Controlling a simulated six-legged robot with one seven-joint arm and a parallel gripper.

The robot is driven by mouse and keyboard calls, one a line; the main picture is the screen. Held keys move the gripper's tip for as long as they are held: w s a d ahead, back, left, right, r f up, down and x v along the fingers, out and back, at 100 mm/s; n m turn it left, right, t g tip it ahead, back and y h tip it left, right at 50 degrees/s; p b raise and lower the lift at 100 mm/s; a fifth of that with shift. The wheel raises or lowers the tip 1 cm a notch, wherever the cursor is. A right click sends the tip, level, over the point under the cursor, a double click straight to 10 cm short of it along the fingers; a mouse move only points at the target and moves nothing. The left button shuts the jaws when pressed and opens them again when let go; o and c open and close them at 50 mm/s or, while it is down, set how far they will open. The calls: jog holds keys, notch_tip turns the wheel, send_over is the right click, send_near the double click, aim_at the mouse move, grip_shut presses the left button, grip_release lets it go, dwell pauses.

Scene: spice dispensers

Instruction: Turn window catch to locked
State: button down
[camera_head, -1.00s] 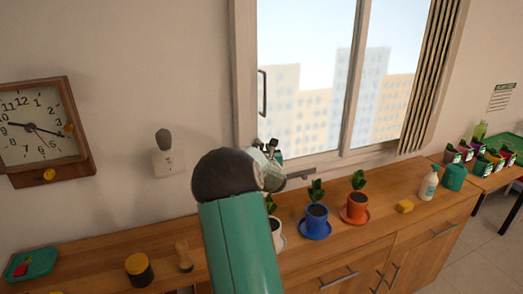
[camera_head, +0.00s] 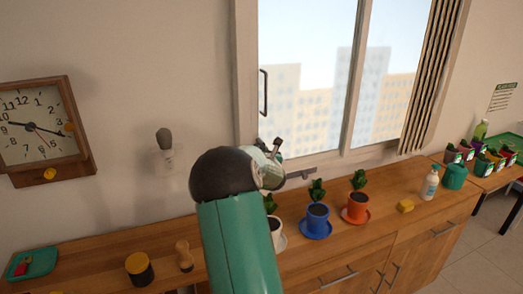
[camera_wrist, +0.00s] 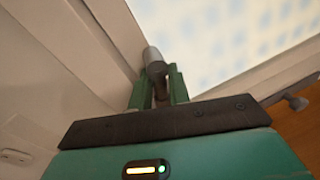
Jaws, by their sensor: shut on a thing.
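The window catch (camera_wrist: 153,60) shows in the wrist view as a grey, rounded lever with a darker end, at the lower corner of the window frame. My gripper (camera_wrist: 158,80) is shut on it, with one green finger on each side. In the head view my gripper (camera_head: 273,150) is at the lower left of the window, turned so that its tip tilts up to the right. My own arm hides most of the catch there, so its exact angle is hard to tell.
The window (camera_head: 310,75) has a dark vertical handle (camera_head: 263,92) on its left frame. Below, the wooden counter (camera_head: 345,250) holds a blue pot (camera_head: 316,222), an orange pot (camera_head: 358,205) and a yellow block (camera_head: 405,206).

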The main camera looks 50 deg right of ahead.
jog(key=shift+w+a+r+m, duration=0.1)
jog(key=shift+r+m, duration=0.1)
jog(key=shift+m, duration=0.6)
jog(key=shift+r+m, duration=0.2)
jog(key=shift+m, duration=0.6)
jog(key=c, duration=1.4)
grip_release()
jog(key=shift+a+f+y, duration=0.1)
jog(key=shift+y, duration=0.2)
jog(key=shift+w+a+f, duration=0.1)
jog(key=shift+f, duration=0.1)
jog(key=shift+a, duration=0.15)
